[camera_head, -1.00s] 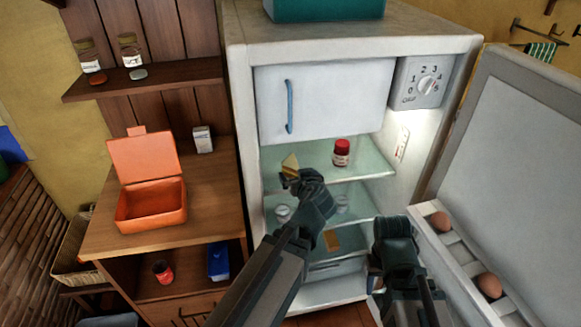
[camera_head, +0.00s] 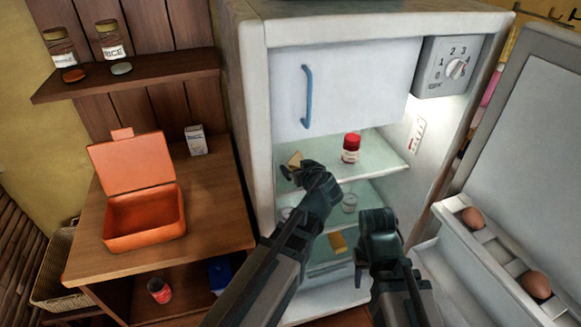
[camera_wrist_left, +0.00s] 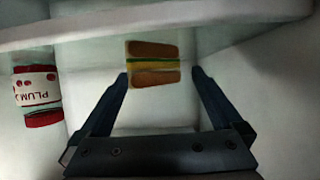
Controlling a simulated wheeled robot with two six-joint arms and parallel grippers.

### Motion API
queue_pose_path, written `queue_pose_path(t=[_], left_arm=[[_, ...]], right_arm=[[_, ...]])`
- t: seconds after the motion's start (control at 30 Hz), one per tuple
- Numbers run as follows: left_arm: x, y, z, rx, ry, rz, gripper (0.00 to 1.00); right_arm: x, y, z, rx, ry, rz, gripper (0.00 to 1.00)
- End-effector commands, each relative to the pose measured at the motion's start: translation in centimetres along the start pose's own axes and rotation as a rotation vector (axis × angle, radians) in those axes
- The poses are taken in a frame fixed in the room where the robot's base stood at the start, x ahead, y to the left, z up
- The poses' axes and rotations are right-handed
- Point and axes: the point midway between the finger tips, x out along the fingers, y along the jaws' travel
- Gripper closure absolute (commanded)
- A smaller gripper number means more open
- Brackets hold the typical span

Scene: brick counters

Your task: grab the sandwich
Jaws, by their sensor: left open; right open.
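The sandwich (camera_head: 295,159) is on the upper glass shelf of the open fridge, at the left, partly hidden by my left gripper. In the left wrist view the sandwich (camera_wrist_left: 153,50) shows brown bread with a yellow and green filling, ahead of and between the fingertips. My left gripper (camera_head: 291,174) is open at the shelf; its two fingers (camera_wrist_left: 160,74) lie either side of the sandwich with gaps showing. My right gripper (camera_head: 376,222) is open and empty in front of the lower fridge, away from the sandwich.
A red-lidded jar (camera_head: 351,148) stands right of the sandwich and shows in the wrist view (camera_wrist_left: 38,95). The fridge door (camera_head: 530,150) is open at right, with eggs in its rack. An open orange lunchbox (camera_head: 145,238) sits on the wooden counter (camera_head: 225,215).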

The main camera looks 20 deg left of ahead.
Motion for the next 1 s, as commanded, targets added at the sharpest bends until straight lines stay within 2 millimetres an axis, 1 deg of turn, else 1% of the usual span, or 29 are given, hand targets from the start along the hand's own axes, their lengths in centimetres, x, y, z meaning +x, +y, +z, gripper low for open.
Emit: queue_pose_path(t=[0.03, 0.07, 0.3, 0.37, 0.5, 0.57, 0.87, 1.0], left_arm=[[0.36, 0.51, 0.39, 0.000, 0.000, 0.001, 0.00], [0.39, 0.63, 0.43, 0.000, 0.000, 0.000, 0.00], [0.28, 0.64, 0.35, -0.001, 0.000, 0.000, 0.00], [0.29, 0.63, 0.34, -0.001, 0.000, 0.000, 0.11], [0.30, 0.63, 0.34, -0.001, 0.000, 0.000, 0.36], [0.30, 0.62, 0.34, -0.001, 0.000, 0.000, 0.46], [0.30, 0.61, 0.30, -0.001, 0.000, 0.000, 0.46], [0.24, 0.52, -0.09, -0.001, 0.000, 0.000, 0.46]], right_arm=[[0.51, -0.05, -0.03, 0.000, 0.000, 0.000, 0.50], [0.55, -0.06, -0.04, 0.000, 0.000, 0.000, 0.50], [0.43, -0.04, -0.01, 0.000, 0.000, 0.000, 0.50], [0.43, -0.04, -0.01, 0.000, 0.000, 0.000, 0.50], [0.43, -0.04, -0.02, 0.000, 0.000, 0.000, 0.50], [0.43, -0.04, -0.02, 0.000, 0.000, 0.000, 0.50], [0.40, -0.04, -0.02, 0.000, 0.000, 0.000, 0.50], [0.02, 0.00, 0.00, 0.000, 0.000, 0.000, 0.50]])
